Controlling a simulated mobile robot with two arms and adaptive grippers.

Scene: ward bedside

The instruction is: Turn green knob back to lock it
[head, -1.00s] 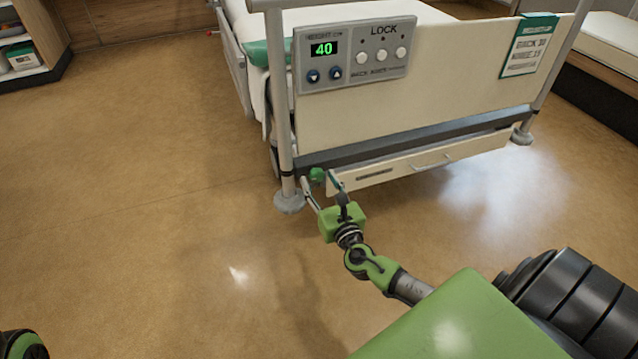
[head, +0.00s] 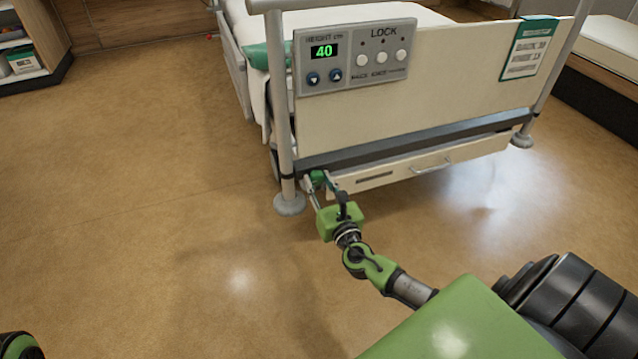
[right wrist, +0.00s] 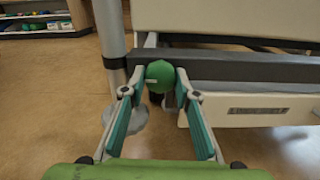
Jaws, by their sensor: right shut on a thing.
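The green knob (head: 318,176) sits low at the left corner of the bed's foot end, under the dark rail. In the right wrist view the round knob (right wrist: 160,74) shows a small pale mark on its face. My right gripper (head: 319,185) reaches it from the front and is shut on it. The fingers (right wrist: 159,90) lie on both sides of the knob in the wrist view. My left gripper is not in view; only a bit of green and black of mine shows at the lower left.
The bed's left post (head: 285,140) with its round foot (head: 289,204) stands just left of the knob. A drawer (head: 400,172) is to the right. The control panel (head: 352,58) above reads 40. The floor (head: 130,200) at left is clear.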

